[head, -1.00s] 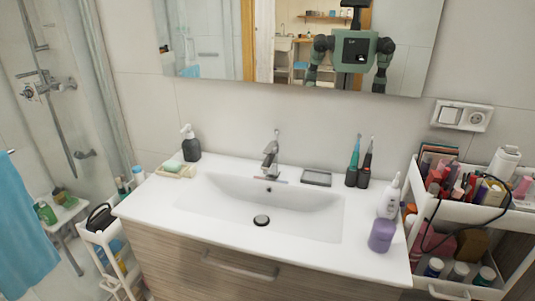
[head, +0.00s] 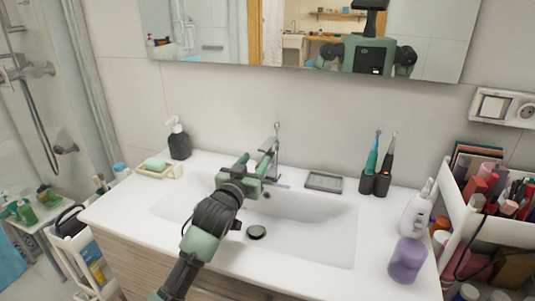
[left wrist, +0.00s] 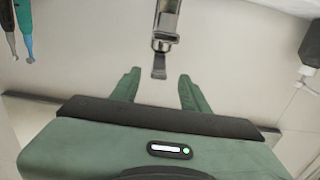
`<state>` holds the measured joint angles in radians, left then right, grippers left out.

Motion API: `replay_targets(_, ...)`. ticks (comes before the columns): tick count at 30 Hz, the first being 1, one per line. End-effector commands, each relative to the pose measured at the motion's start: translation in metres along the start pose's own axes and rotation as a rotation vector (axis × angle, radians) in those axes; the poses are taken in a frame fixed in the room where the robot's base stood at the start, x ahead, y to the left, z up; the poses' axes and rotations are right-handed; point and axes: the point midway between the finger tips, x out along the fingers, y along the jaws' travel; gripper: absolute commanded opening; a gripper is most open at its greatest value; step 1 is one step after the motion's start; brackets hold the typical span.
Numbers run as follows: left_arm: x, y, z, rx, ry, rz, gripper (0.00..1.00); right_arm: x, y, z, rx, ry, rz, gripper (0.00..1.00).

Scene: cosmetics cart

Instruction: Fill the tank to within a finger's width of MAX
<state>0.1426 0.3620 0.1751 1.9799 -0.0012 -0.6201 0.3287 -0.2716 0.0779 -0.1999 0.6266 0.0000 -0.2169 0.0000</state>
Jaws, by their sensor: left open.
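The chrome faucet (head: 272,150) stands at the back of the white sink (head: 310,222). My left gripper (head: 254,165) is over the basin just in front of the faucet, open and empty. In the left wrist view, the faucet (left wrist: 165,30) appears between and beyond my two green fingertips (left wrist: 158,84), with no clear contact. A white bottle-shaped device (head: 415,214) stands on the counter at the right, behind a purple container (head: 407,260). I cannot make out a MAX mark or water level. No running water shows. My right gripper is out of view.
A dark soap dispenser (head: 179,142) and a soap dish (head: 160,169) stand left of the sink. A grey tray (head: 324,182) and two electric toothbrushes (head: 378,170) are at the back right. A crowded cart (head: 460,215) borders the counter's right side.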

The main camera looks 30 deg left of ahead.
Motion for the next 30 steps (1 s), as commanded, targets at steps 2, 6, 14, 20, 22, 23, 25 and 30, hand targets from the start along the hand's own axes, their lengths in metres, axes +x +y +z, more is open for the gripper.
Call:
replay_targets(2,0.009,0.0,-0.003,0.0,0.0,0.0,0.45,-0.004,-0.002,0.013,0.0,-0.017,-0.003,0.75)
replay_targets(6,0.033,0.0,-0.003,0.001,-0.001,0.0,0.45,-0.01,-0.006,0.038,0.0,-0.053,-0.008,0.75)
replay_targets(14,0.066,0.001,-0.002,0.002,-0.002,0.001,0.45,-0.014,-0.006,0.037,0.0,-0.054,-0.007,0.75)
replay_targets(20,0.073,0.001,0.0,0.002,-0.003,0.001,0.45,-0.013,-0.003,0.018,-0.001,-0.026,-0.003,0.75)
replay_targets(22,0.073,0.001,0.0,0.002,-0.003,0.001,0.45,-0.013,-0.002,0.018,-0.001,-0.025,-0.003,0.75)
replay_targets(23,0.073,0.001,0.0,0.002,-0.003,0.001,0.45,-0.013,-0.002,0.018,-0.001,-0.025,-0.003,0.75)
replay_targets(25,0.073,0.001,0.0,0.002,-0.003,0.001,0.45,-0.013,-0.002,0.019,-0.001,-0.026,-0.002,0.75)
replay_targets(30,0.073,0.001,0.0,0.002,-0.003,0.001,0.0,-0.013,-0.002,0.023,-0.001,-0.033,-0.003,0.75)
